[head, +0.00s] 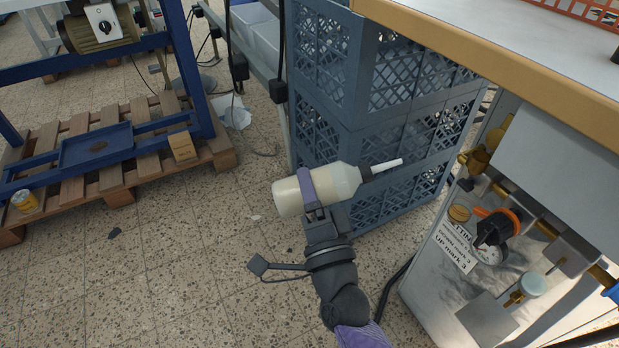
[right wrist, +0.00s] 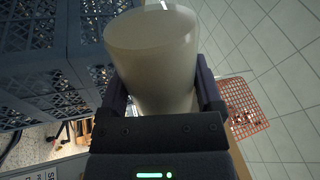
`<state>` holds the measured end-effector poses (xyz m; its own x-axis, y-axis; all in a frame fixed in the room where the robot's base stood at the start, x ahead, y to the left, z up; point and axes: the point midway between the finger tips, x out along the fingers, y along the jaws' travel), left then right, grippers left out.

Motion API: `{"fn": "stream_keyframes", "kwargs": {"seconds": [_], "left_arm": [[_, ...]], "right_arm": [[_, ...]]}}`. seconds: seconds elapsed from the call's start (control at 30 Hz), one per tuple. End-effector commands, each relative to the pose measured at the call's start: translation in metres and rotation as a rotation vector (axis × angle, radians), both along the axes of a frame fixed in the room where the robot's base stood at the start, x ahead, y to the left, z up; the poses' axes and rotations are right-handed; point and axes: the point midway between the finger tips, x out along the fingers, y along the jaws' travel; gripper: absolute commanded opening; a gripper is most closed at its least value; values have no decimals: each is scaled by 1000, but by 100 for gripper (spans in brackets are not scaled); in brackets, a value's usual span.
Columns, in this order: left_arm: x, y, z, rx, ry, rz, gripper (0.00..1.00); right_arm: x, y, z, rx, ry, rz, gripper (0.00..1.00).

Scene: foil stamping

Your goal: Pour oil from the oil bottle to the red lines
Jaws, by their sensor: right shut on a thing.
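The oil bottle (head: 338,183) is whitish and translucent, with a grey cap and a thin white nozzle. My right gripper (head: 309,188) is shut around its body and holds it above the floor. The bottle lies nearly on its side, with the nozzle pointing right and slightly up. In the right wrist view the bottle (right wrist: 152,58) sits between both fingers, with its round end towards the camera. On the machine at the right, a small clear cup (head: 533,284) stands by brass fittings. I cannot make out any red lines. My left gripper is not in view.
Stacked blue-grey crates (head: 366,140) stand just behind the bottle. A wooden pallet (head: 150,168) lies at the left. The floor between is mostly clear.

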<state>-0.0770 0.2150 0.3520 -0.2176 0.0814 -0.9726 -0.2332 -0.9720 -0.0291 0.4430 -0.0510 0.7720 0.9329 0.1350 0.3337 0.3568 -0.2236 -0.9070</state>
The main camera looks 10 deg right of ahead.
Motion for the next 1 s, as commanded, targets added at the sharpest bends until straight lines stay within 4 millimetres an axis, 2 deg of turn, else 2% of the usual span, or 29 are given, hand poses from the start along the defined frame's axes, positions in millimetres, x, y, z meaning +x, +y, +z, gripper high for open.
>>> {"fn": "stream_keyframes", "kwargs": {"seconds": [0.03, 0.27, 0.43, 1.0], "left_arm": [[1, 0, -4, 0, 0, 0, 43], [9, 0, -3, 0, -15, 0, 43], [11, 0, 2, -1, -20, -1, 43], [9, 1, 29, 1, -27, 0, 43]], "right_arm": [[0, 0, -4, 1, 1, 0, 0], [0, 0, -1, 0, -1, -1, 0], [-1, -3, 2, 5, -2, -2, 0], [2, -56, 35, 161, 7, -1, 0]]}}
